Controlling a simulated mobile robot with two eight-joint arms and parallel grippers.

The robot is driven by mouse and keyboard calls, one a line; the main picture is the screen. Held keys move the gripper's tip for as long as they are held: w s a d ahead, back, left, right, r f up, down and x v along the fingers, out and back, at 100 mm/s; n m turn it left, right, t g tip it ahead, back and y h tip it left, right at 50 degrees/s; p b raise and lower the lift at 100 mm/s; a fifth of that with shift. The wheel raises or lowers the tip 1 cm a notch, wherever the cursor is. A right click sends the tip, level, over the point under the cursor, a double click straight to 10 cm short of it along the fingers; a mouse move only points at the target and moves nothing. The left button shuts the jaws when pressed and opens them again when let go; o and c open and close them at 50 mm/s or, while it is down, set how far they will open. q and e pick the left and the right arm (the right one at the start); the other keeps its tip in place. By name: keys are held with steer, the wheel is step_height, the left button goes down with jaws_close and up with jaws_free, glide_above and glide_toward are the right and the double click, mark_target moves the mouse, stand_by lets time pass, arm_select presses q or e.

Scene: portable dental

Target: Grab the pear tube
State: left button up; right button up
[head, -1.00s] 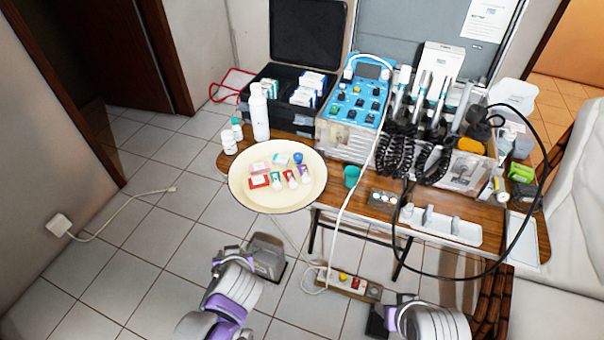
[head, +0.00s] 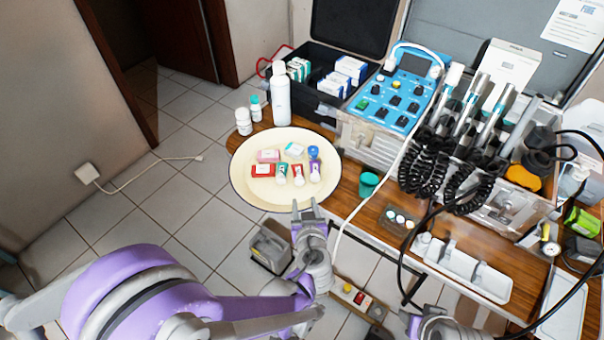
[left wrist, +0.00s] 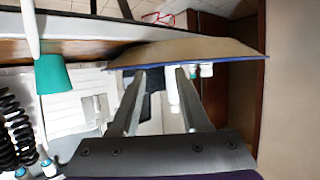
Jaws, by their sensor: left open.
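Several small tubes and boxes lie on a round cream tray (head: 250,190) at the table's left end. Among them are a green-and-white tube (head: 281,174), a red-and-white tube (head: 298,174) and a purple-and-white tube (head: 315,171). Their labels are too small to read, so I cannot tell which is the pear tube. My left gripper (head: 308,206) is open and empty at the tray's near edge, close to the tubes. In the left wrist view its fingers (left wrist: 160,76) point at the tray's edge (left wrist: 205,60); the tubes are hidden there. Only part of my right arm shows at the bottom.
A teal cup (head: 368,184) stands right of the tray, also in the left wrist view (left wrist: 52,76). A white bottle (head: 280,98) and two small bottles stand behind it. A blue control unit (head: 398,92) and corded handpieces fill the right. A white cable hangs over the front edge.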

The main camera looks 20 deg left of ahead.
mark_target(300, 183)
arm_select(q)
steer(key=b+x, duration=0.1)
steer(key=x, duration=0.8)
steer(key=shift+a+r, duration=0.1)
steer(key=shift+r, duration=0.1)
steer(key=shift+s, duration=0.1)
jaws_close()
